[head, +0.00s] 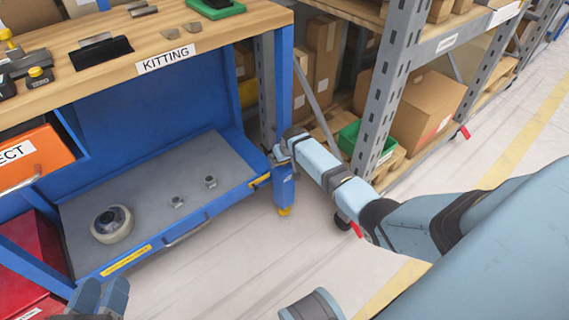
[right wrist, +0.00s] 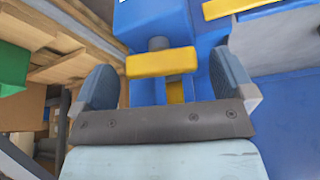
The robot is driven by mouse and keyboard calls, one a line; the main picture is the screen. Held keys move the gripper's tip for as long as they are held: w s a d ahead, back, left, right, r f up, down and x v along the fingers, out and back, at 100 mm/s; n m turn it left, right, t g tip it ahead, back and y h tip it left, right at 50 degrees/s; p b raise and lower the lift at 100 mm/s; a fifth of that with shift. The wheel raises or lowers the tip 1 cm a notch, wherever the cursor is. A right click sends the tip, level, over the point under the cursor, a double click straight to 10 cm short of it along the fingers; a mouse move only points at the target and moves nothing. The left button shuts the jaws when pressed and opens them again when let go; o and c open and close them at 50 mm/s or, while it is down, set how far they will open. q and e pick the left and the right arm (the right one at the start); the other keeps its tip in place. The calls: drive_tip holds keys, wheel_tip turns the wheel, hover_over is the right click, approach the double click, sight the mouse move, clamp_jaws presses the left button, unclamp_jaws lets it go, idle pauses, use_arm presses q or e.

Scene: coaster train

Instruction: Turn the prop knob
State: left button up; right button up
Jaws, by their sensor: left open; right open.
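The prop knob (right wrist: 160,62) is a yellow bar on a short dark shaft on a blue part of the bench. In the right wrist view it lies between the fingertips of my right gripper (right wrist: 167,86). The fingers stand apart on both sides with visible gaps. In the head view my right gripper (head: 277,155) is at the blue bench leg (head: 285,110), largely hidden by my own wrist, and I cannot make out the knob there. My left gripper (head: 100,297) shows at the bottom left, cut by the frame edge, and is away from the knob.
A grey lower tray (head: 140,200) holds a tape roll (head: 111,223) and two small metal parts. The kitting benchtop (head: 220,30) is above it. A metal rack (head: 390,80) with boxes and a green bin (head: 350,137) stands close behind my right arm. The front floor is clear.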

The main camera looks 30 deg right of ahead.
drive_tip(key=shift+w+f, duration=0.1)
drive_tip(key=shift+f, duration=0.15)
drive_tip(key=c, duration=0.9)
drive_tip(key=shift+r, duration=0.1)
